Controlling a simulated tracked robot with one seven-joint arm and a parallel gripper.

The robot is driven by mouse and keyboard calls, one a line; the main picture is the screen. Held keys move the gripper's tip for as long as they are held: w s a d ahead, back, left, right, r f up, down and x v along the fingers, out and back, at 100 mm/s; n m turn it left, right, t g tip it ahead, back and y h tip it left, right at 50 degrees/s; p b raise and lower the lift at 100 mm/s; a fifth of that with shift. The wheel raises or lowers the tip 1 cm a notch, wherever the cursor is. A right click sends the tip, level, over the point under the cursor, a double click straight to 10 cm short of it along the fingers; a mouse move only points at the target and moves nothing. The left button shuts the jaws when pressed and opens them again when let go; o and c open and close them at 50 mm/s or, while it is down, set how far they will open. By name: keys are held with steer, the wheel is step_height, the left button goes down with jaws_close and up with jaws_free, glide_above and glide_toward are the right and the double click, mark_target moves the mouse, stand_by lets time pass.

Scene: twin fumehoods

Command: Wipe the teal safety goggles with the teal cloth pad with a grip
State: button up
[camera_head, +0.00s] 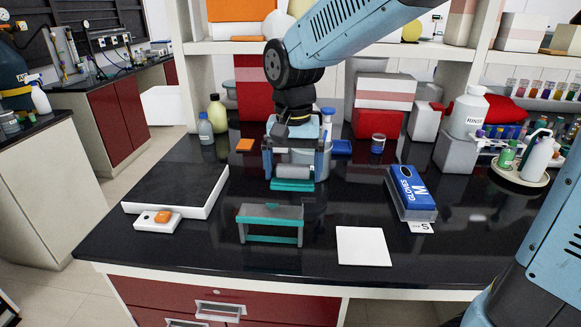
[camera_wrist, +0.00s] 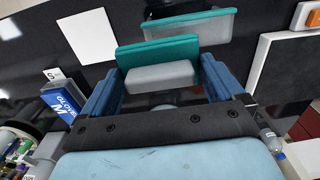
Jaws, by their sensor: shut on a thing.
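The teal safety goggles (camera_head: 270,223), with a clear greyish lens and teal frame edges, stand on the black bench near its front. They also show at the top of the wrist view (camera_wrist: 190,28). My gripper (camera_head: 294,168) is shut on the grey grip of the teal cloth pad (camera_head: 292,186). In the wrist view the pad (camera_wrist: 150,52) lies beyond the grey grip, between my blue fingers. The pad is behind the goggles in the head view and apart from them. I cannot tell whether it touches the bench.
A white square sheet (camera_head: 363,246) lies right of the goggles. A blue glove box (camera_head: 411,190) stands farther right. A dark-topped white slab (camera_head: 178,189) and a small white block with an orange top (camera_head: 154,220) are at left. Bottles and shelves stand behind.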

mark_target(293, 210)
steer(key=shift+f, duration=3.6)
steer(key=shift+a+f, duration=0.15)
steer(key=shift+f, duration=0.1)
steer(key=shift+a+r, duration=0.15)
steer(key=shift+a, duration=0.25)
steer(key=shift+c, duration=0.4)
steer(key=shift+w+a+f, duration=0.1)
steer(key=shift+a, duration=0.5)
steer(key=shift+w+a+f, duration=0.1)
steer(key=shift+a, duration=2.35)
steer(key=shift+d, duration=0.35)
steer(key=shift+s+d, duration=0.15)
steer(key=shift+d, duration=3.05)
steer(key=shift+r, duration=4)
steer(key=shift+s, duration=0.15)
